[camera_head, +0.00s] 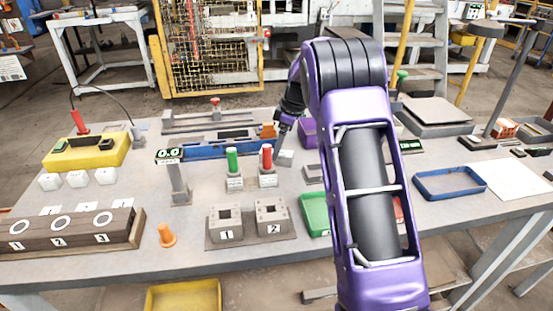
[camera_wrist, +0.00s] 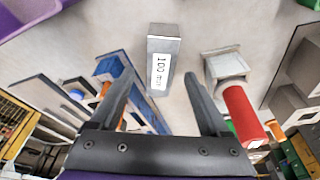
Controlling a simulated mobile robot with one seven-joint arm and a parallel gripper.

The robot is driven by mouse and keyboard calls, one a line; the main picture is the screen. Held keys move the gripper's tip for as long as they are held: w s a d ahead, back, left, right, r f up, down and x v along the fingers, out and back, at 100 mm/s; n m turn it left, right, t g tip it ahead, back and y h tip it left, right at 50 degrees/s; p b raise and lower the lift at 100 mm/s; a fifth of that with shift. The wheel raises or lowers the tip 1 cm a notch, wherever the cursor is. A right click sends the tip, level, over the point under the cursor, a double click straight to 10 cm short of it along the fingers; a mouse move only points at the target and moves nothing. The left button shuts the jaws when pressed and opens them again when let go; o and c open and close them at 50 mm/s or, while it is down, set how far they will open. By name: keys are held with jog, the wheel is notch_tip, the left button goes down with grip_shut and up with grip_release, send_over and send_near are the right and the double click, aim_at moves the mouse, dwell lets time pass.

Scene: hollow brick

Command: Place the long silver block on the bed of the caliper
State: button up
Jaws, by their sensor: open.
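A silver block (camera_wrist: 163,47) with a "100 mm" label lies ahead of my fingers in the wrist view. What looks like the same block (camera_head: 286,158) shows in the head view, just right of the red cylinder. My gripper (camera_wrist: 158,80) is open and empty, its fingertips on either side of the block's near end in the picture; I cannot tell how high it is above it. A long blue device with an orange part, apparently the caliper (camera_head: 215,147), lies behind the cylinders; it also shows left of the block in the wrist view (camera_wrist: 143,93). My arm hides part of the table.
A red cylinder (camera_head: 267,153) and a green one (camera_head: 232,158) stand on pale bases near the block. A display on a post (camera_head: 178,180) stands to their left. A purple bin (camera_head: 307,133) is close behind. A green tray (camera_head: 316,216) lies in front.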

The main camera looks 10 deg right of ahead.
jog(key=shift+x, duration=0.8)
jog(key=shift+f, duration=0.25)
grip_shut()
dwell(1.3)
